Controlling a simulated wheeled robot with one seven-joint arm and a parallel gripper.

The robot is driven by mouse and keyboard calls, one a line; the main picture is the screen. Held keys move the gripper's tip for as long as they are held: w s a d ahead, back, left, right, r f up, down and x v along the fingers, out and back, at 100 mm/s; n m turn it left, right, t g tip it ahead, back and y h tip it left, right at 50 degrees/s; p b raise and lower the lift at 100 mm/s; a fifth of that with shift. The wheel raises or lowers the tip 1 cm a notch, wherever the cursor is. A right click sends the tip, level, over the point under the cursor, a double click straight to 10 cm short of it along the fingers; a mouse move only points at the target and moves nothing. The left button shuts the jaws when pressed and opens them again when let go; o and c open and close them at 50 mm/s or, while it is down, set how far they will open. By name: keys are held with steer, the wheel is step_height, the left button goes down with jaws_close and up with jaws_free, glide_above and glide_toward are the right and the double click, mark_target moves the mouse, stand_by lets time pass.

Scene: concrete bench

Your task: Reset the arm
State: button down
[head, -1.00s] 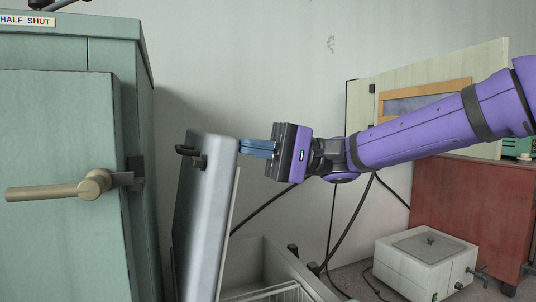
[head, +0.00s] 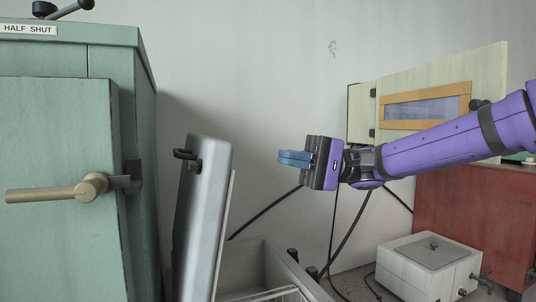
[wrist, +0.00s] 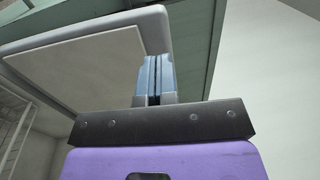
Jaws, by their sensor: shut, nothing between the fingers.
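My gripper (head: 294,158) is shut and empty, its blue fingers together and pointing left in the head view. It hangs in the air right of the raised grey lid (head: 207,215), with a clear gap between them. In the wrist view my gripper's fingers (wrist: 154,80) show side by side in front of the pale inner face of the lid (wrist: 90,70). My purple arm reaches in from the right.
A green cabinet (head: 60,180) with a brass lever handle (head: 88,187) stands at left, labelled HALF SHUT. An open bin with a wire basket (head: 275,294) lies below. A white box (head: 428,262) and a red cabinet (head: 470,215) stand at right, below a cream door with a window (head: 425,107).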

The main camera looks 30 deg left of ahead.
steer(key=v, duration=0.6)
steer(key=s+d+f+m+t+h, duration=0.3)
steer(key=s+d+t, duration=0.3)
steer(key=d, duration=0.9)
steer(key=s+d+f+m+t+h, duration=0.3)
steer(key=s+d+f+t+h, duration=0.2)
steer(key=d, duration=1.1)
steer(key=s+d+f+m+t+h, duration=0.4)
steer(key=s+d+t, duration=0.4)
steer(key=d, duration=0.8)
steer(key=shift+s+f+t+h, duration=0.15)
steer(key=shift+f+t+h, duration=0.35)
steer(key=shift+t, duration=0.3)
steer(key=shift+a, duration=0.15)
